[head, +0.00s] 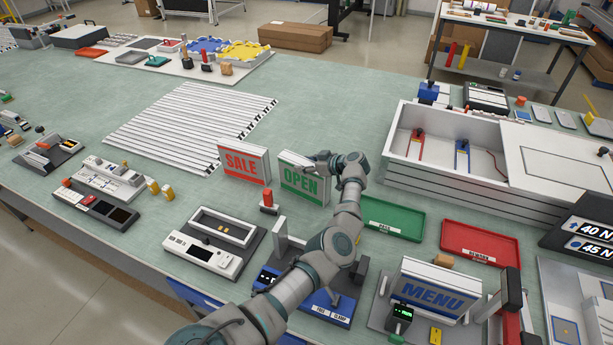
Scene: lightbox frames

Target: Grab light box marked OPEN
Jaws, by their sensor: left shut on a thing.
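The light box marked OPEN (302,183), white with green letters, stands upright near the middle of the table. My left gripper (318,161) reaches in from the bottom and is shut on the top right part of this box. The fingertips partly cover its upper edge. I cannot tell whether its base touches the table. A light box marked SALE (242,164) with red letters stands upright just left of it. A light box marked MENU (431,296) with blue letters sits in a fixture at the lower right. My right gripper is not in view.
A green tray (387,228) and a red tray (481,254) lie right of my left gripper. A large white open frame (440,176) stands behind them. White slats (190,124) lie at the back left. Several small devices line the front edge.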

